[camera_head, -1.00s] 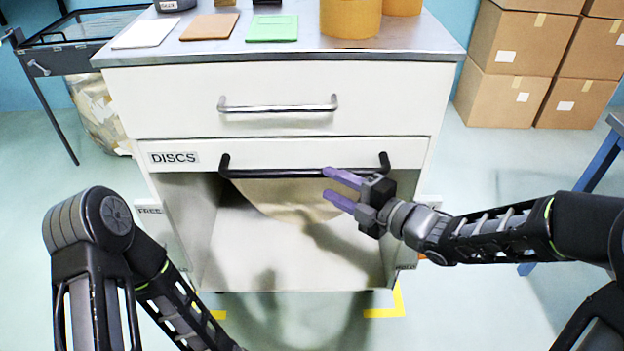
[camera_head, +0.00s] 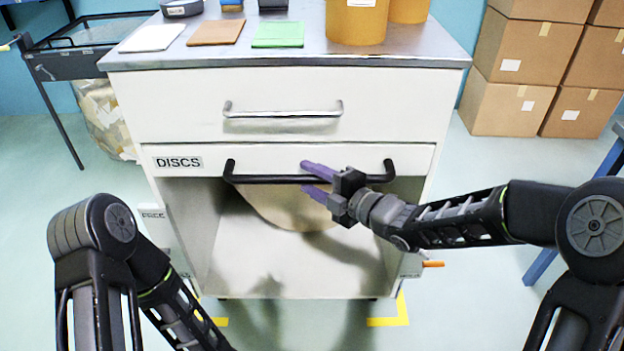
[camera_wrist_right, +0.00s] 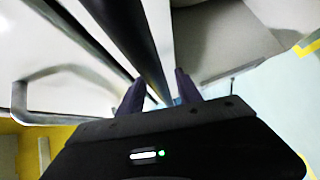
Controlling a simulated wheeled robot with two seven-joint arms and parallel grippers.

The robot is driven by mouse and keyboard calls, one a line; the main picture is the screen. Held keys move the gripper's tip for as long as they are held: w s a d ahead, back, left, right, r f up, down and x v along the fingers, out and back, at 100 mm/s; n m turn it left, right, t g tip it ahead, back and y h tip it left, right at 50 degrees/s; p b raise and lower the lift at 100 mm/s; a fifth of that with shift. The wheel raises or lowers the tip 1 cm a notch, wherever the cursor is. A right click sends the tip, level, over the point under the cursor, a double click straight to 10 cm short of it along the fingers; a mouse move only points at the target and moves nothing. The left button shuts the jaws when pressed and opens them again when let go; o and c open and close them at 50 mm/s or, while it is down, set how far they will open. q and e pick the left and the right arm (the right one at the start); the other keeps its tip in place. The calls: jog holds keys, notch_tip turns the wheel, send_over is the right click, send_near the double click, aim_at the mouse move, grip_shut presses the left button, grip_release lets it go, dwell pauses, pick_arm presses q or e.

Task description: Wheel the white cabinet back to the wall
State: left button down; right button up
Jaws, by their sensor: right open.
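The white cabinet (camera_head: 270,105) stands in front of me, with a grey top, a silver-handled upper drawer and a lower drawer labelled DISCS. A black bar handle (camera_head: 262,179) runs across the lower drawer; it also shows in the right wrist view (camera_wrist_right: 140,40). My right gripper (camera_head: 312,179) is open, its purple fingers pointing left at the handle's middle, one above the bar and one below. In the right wrist view the bar runs down between the fingertips (camera_wrist_right: 158,88); I cannot tell whether they touch it. My left arm is at the lower left; its gripper is out of view.
Yellow corner marks (camera_head: 390,312) lie on the floor at the cabinet's front. Cardboard boxes (camera_head: 525,60) are stacked at the right by the blue wall. A dark trolley (camera_head: 75,60) stands at the left. Coloured sheets and orange rolls (camera_head: 357,22) sit on the cabinet top.

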grip_shut()
dwell(0.4)
dwell(1.0)
